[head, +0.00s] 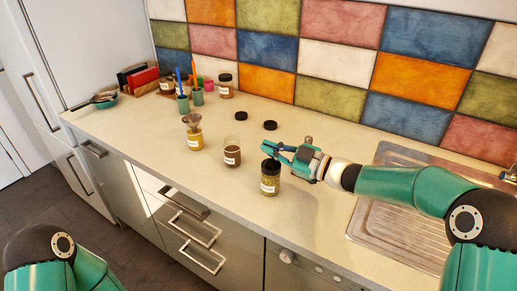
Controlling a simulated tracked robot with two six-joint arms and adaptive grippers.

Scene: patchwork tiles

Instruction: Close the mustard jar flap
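A glass jar (270,185) with yellow-green contents, a white label and a dark top stands upright near the counter's front edge. It may be the mustard jar; its label is too small to read, and I cannot make out whether a flap on its top is up or down. My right gripper (279,150) is just above and behind this jar's top, reaching in from the right. Its fingers point left; their gap is too small to judge, and contact with the lid is unclear. My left gripper is out of view; only part of the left arm shows at bottom left.
An open brown-filled jar (232,155) stands left of the gripper. Two loose black lids (241,116) (270,125) lie behind. A sink (398,232) is at right. The counter's left front is clear.

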